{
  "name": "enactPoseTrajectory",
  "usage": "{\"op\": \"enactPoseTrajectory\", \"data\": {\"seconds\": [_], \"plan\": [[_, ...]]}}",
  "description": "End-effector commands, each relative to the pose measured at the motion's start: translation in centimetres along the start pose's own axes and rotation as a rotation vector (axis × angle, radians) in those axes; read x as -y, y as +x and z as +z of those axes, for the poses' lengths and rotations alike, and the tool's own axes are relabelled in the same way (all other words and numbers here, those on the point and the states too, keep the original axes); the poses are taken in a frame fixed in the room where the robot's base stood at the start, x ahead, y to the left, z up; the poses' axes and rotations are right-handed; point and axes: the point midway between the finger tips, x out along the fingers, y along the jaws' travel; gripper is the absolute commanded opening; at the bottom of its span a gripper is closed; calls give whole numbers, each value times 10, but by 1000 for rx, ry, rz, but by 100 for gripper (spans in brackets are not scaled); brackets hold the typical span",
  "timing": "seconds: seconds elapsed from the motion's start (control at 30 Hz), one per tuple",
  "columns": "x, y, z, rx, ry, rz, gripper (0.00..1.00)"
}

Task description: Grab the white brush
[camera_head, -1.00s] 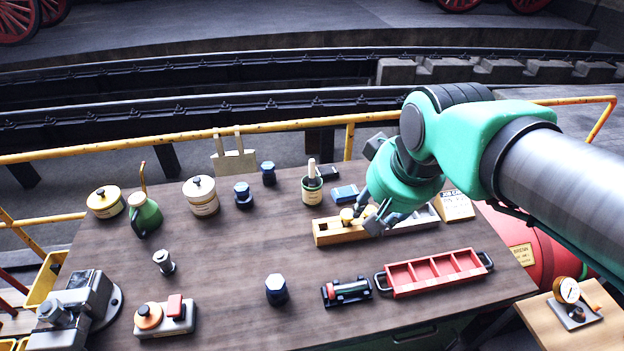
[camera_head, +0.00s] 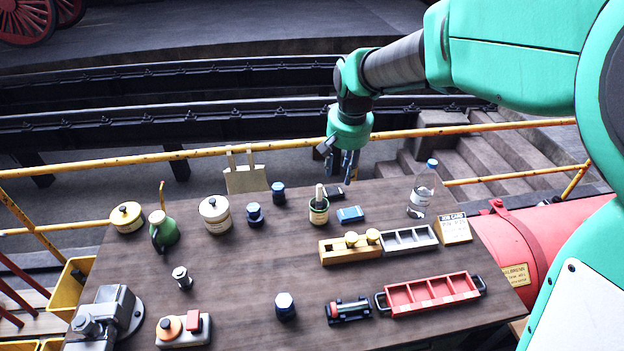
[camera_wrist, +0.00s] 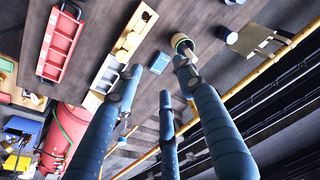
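A brush with a pale handle (camera_head: 319,191) stands upright in a small dark green pot (camera_head: 319,215) with a cream label, at the back middle of the table; its bristles are hidden inside. In the wrist view the pot (camera_wrist: 179,42) shows at the top centre, close to a fingertip in the picture. My gripper (camera_head: 345,165) hangs above the table's back edge, fingers down, above and slightly right of the pot. In the wrist view its fingers (camera_wrist: 155,85) are spread apart with nothing between them, so it is open and empty.
A clear bottle (camera_head: 421,192) stands farther right. A wooden holder (camera_head: 350,255) lies in front. A yellow railing (camera_head: 270,149) runs behind the table. Free tabletop lies front-left of the pot.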

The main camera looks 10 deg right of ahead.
Motion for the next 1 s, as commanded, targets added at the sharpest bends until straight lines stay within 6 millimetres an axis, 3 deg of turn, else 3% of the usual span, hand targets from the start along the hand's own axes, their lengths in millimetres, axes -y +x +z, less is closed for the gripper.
{"op": "enactPoseTrajectory", "data": {"seconds": [0.2, 0.5, 0.8, 1.0], "plan": [[12, 26, -42, 51, 24, 10, 39], [28, 75, -87, 113, 59, 24, 39], [41, 132, -118, 171, 90, 41, 39], [45, 157, -125, 192, 104, 48, 39]]}}
